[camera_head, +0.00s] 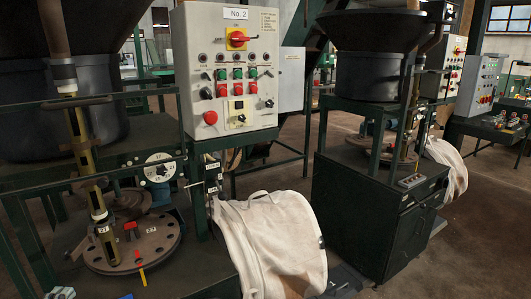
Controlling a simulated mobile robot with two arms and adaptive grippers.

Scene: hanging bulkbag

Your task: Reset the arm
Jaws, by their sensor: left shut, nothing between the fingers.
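Only a small part of what looks like my left gripper (61,292) shows, at the bottom left edge of the head view. It is below and left of the round flanged plate (160,243) on the green machine. It appears shut and empty, and apart from the machine parts. Most of it and its arm are cut off by the frame. My right gripper is not in view.
A control panel (226,80) marked No. 2 stands above the machine. A white bulk bag (285,240) hangs to its right. A second green machine (370,215) stands further right, with another white bag (447,165). Brown floor is open at the lower right.

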